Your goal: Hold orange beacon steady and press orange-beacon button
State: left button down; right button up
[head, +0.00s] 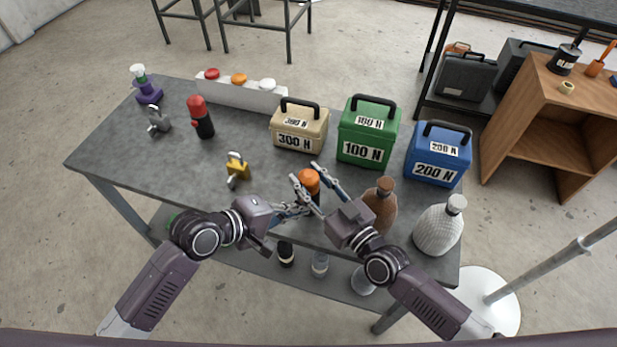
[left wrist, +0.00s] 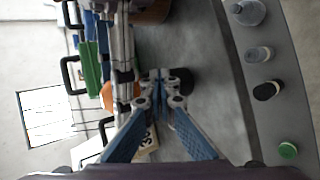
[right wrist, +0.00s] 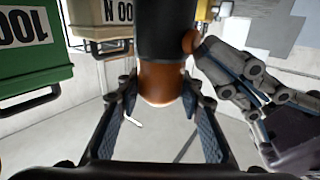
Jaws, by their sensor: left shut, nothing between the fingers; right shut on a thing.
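The orange beacon (head: 308,181) stands on the grey table, orange dome up over a black body. My right gripper (head: 305,172) is shut on it from the front right. In the right wrist view the dome (right wrist: 160,82) is between the fingers, with the black body (right wrist: 167,32) beyond. The small orange button (right wrist: 190,41) sticks out from the body's side. My left gripper (right wrist: 203,52) is shut and empty, its tips at the button; I cannot tell whether they touch. In the left wrist view its joined tips (left wrist: 158,76) partly cover the beacon (left wrist: 183,80).
A red beacon (head: 201,118), yellow padlock (head: 237,168), tan box (head: 299,128), green box (head: 367,134) and blue box (head: 437,155) stand on the table. A brown bottle (head: 380,205) and a white bottle (head: 440,228) are right of my right gripper. The table's front left is clear.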

pick_arm(q)
jog(key=shift+w, duration=0.2)
jog(key=shift+s, duration=0.1)
jog(key=shift+s+a+r, duration=0.1)
jog(key=shift+s, duration=0.2)
dwell(0.3)
jog(key=s+a, duration=0.2)
jog(key=s, duration=0.3)
jog(key=shift+s, duration=0.4)
pick_arm(e)
jog(key=o, duration=1.4)
jog(key=shift+c, duration=0.2)
